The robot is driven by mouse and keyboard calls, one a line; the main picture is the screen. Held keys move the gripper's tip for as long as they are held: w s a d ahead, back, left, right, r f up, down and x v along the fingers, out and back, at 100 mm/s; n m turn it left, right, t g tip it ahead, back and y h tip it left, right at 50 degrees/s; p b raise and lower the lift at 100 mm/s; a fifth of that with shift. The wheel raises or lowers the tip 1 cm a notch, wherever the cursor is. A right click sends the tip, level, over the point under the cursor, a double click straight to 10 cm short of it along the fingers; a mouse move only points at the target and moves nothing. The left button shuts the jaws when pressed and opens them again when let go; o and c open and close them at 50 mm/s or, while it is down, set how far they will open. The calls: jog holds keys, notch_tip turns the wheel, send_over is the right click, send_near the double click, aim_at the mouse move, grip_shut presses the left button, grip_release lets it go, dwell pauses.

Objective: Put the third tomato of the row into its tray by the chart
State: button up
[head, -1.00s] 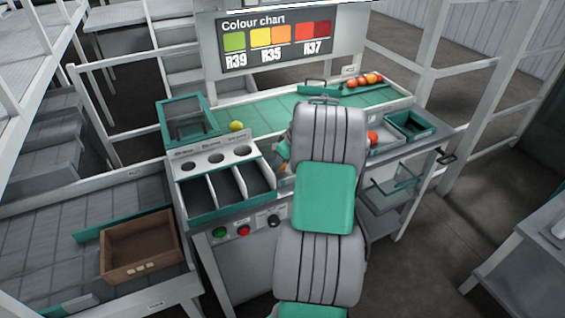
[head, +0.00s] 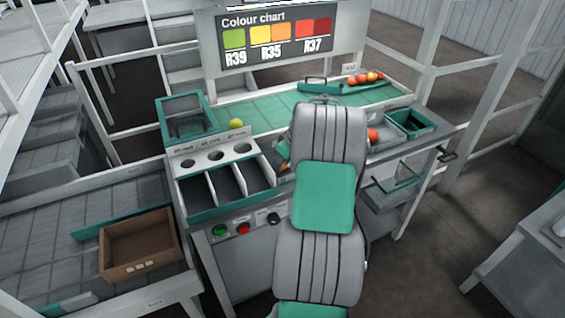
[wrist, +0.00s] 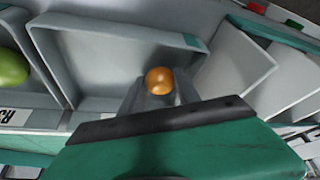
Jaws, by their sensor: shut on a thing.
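An orange tomato (wrist: 159,81) sits between the fingers of my gripper (wrist: 160,90) in the wrist view. The gripper is shut on it, over a grey tray (wrist: 85,103) with no other tomato visible in it. A green tomato (wrist: 10,66) lies in the tray to the left, which has a partly cut-off label. In the head view my arm hides most of the gripper and the trays beneath it. The colour chart (head: 275,42) shows green over R39, yellow and orange over R35, and reds over R37. A row of tomatoes (head: 365,79) lies at the back right.
A yellow-green tomato (head: 236,124) is on the left of the green bench surface (head: 268,117). A red tomato (head: 373,135) shows right of my arm. Open compartments (head: 227,205) stand front left, and a brown crate (head: 137,266) is lower left. A green-rimmed bin (head: 432,128) stands right.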

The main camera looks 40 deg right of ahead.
jog(key=shift+f, duration=0.1)
jog(key=o, duration=1)
jog(key=c, duration=0.3)
jog(key=shift+c, duration=0.2)
jog(key=shift+r+p, duration=2.05)
jog(key=shift+r, duration=1.55)
